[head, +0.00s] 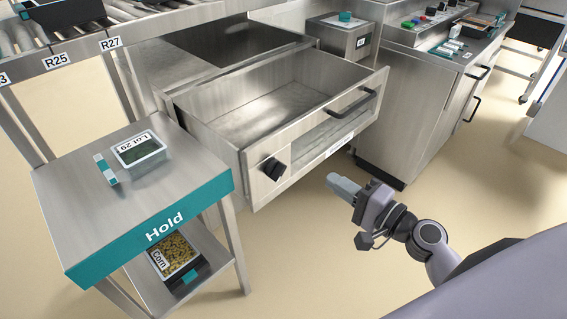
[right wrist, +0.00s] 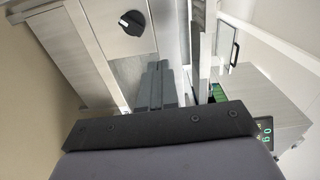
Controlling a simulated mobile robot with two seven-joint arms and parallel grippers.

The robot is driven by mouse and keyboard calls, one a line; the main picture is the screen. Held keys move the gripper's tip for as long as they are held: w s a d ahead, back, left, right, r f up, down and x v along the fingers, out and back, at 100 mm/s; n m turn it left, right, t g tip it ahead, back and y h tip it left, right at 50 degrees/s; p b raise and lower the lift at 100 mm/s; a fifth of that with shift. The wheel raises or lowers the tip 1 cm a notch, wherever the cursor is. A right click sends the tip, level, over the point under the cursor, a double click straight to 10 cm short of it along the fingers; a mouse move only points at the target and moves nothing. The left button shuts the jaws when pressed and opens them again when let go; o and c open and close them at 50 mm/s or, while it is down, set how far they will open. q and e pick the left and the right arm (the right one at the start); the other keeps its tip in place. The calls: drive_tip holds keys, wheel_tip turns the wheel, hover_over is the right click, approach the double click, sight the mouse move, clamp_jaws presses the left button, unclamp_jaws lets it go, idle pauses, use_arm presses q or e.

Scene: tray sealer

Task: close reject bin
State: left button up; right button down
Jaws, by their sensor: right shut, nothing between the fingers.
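The reject bin, seemingly the steel drawer (head: 228,155), is pulled out of the steel machine and stands open. Its inside looks empty. Its front panel has a dark bar handle (head: 353,103) and a black knob (head: 271,169). In the right wrist view the knob (right wrist: 131,22) shows at the upper left on a steel panel. My right gripper (head: 338,184) is shut and empty, in front of the drawer front, apart from it and below the handle. Its closed fingers also show in the right wrist view (right wrist: 157,86). My left gripper is not in view.
A steel Hold table (head: 85,200) stands left of the drawer, with a clear tub (head: 139,150) on top and a Corn tray (head: 175,255) on its lower shelf. A steel cabinet (head: 405,120) stands to the right. The floor in front of the drawer is clear.

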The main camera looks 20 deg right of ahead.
sight(280, 145)
drive_tip(key=p+x, duration=0.1)
drive_tip(key=x, duration=1.2)
drive_tip(key=shift+d+r+p, duration=0.1)
drive_tip(key=shift+p, duration=0.25)
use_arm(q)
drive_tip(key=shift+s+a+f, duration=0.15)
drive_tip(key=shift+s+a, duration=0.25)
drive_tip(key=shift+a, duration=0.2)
use_arm(e)
drive_tip(key=shift+w+a, duration=0.2)
drive_tip(key=shift+w, duration=0.35)
